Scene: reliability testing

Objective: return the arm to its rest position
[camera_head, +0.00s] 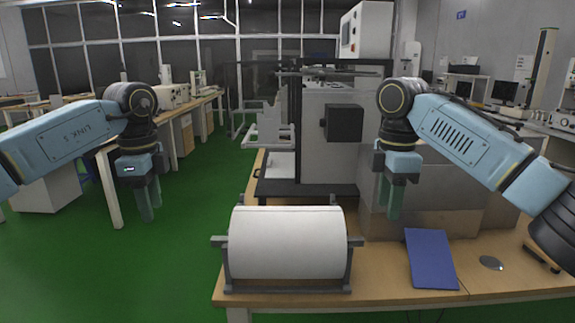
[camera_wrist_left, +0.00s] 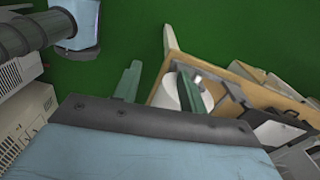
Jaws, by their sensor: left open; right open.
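My left arm comes in from the left in the head view. Its gripper (camera_head: 149,205) hangs pointing down over the green floor, left of the wooden table. In the left wrist view the two green fingers of my left gripper (camera_wrist_left: 160,84) are apart with nothing between them that they hold. My right arm comes in from the right. Its gripper (camera_head: 387,207) points down over the table, in front of a metal box, with fingers apart and empty.
A large white roll (camera_head: 285,243) lies in a grey cradle (camera_head: 288,287) on the table (camera_head: 385,298). A blue folder (camera_head: 431,258) and a small round disc (camera_head: 491,263) lie to its right. A machine (camera_head: 328,95) stands behind. The green floor (camera_head: 190,270) left of the table is clear.

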